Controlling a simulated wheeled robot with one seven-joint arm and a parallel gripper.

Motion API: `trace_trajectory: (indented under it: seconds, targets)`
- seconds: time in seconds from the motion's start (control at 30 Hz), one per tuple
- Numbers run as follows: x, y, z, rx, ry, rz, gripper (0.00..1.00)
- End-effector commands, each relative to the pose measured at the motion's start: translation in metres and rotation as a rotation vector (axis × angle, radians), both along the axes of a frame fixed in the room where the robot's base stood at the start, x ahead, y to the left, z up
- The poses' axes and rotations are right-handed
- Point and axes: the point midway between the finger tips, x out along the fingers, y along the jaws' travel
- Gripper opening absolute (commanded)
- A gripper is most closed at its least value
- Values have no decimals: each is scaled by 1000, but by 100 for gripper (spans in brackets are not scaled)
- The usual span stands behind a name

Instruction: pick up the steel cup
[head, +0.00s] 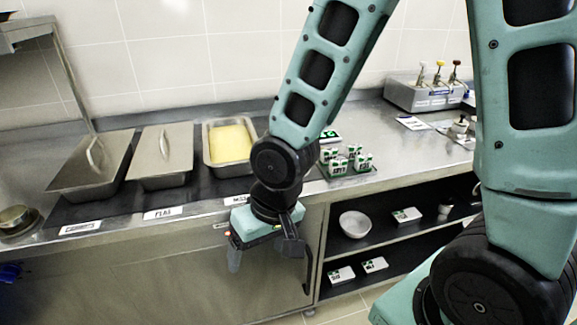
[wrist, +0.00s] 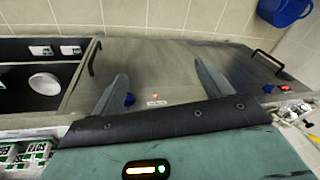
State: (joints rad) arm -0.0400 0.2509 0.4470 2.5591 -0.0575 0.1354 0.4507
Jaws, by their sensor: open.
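My gripper (head: 267,250) hangs in front of the cabinet below the counter, jaws open, with nothing seen between them. In the wrist view its two fingers (wrist: 162,82) stand apart against the steel cabinet front. I cannot single out the steel cup with certainty. A small metallic piece (head: 460,127) stands on the counter at the far right, well away from my gripper. A small cup-like item (head: 445,210) is on the upper shelf, partly in shadow. A round steel item (head: 17,218) sits at the counter's left end.
Lidded steel pans (head: 90,168) and an open pan with yellow content (head: 230,143) line the counter (head: 215,205). Green-and-white boxes (head: 345,160) stand behind my wrist. The open shelves hold a pale bowl (head: 355,224), also in the wrist view (wrist: 44,84). A pump dispenser (head: 425,95) stands at back right.

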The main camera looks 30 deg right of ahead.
Motion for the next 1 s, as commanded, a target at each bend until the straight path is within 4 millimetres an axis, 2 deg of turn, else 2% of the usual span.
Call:
trace_trajectory:
  seconds: [0.27,0.4,0.53,0.67,0.77,0.9,1.0]
  targets:
    - [43,-22,-42,196,-5,-354,78]
    - [71,-40,-67,406,2,-656,78]
    - [95,-59,-80,665,15,-966,78]
    - [116,-85,-81,972,35,-1280,78]
    - [130,-113,-75,1246,51,-1516,78]
    - [139,-163,-60,1673,68,-1799,78]
    - [138,-199,-50,1960,70,-1929,78]
